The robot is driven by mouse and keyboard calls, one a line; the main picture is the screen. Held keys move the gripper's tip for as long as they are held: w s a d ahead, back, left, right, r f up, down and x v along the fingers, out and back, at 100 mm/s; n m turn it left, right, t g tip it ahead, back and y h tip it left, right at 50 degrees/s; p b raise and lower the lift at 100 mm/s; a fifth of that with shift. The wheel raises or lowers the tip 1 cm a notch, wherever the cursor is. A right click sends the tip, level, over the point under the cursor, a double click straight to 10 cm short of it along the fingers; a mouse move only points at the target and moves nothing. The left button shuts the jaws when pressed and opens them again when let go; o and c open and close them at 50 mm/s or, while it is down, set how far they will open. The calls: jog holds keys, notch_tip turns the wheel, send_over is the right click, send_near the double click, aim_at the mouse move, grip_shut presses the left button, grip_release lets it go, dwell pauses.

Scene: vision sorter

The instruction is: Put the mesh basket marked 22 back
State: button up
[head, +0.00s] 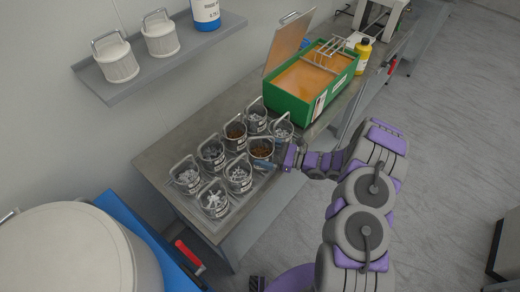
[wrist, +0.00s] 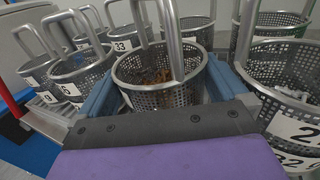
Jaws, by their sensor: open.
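Several wire mesh baskets with tall handles stand in two rows on the bench. My gripper (head: 268,161) is low over the near row. In the wrist view its blue fingers are open on either side of a mesh basket with brown contents (wrist: 130,72); this basket also shows in the head view (head: 261,146). I cannot tell whether the fingers touch it. Its number is not readable. A basket at the right of the wrist view has a cut-off label (wrist: 298,128) with a 2 on it. I cannot tell for sure which basket is marked 22.
A green tank (head: 325,95) with orange contents and a raised lid stands behind the baskets, with a yellow bottle (head: 363,50) near it. A wall shelf (head: 190,52) holds two white canisters and a blue container. A large white drum (head: 75,255) is at lower left. Neighbouring baskets stand close.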

jog(key=p+v, duration=0.1)
jog(key=v, duration=0.8)
jog(key=shift+d, duration=0.45)
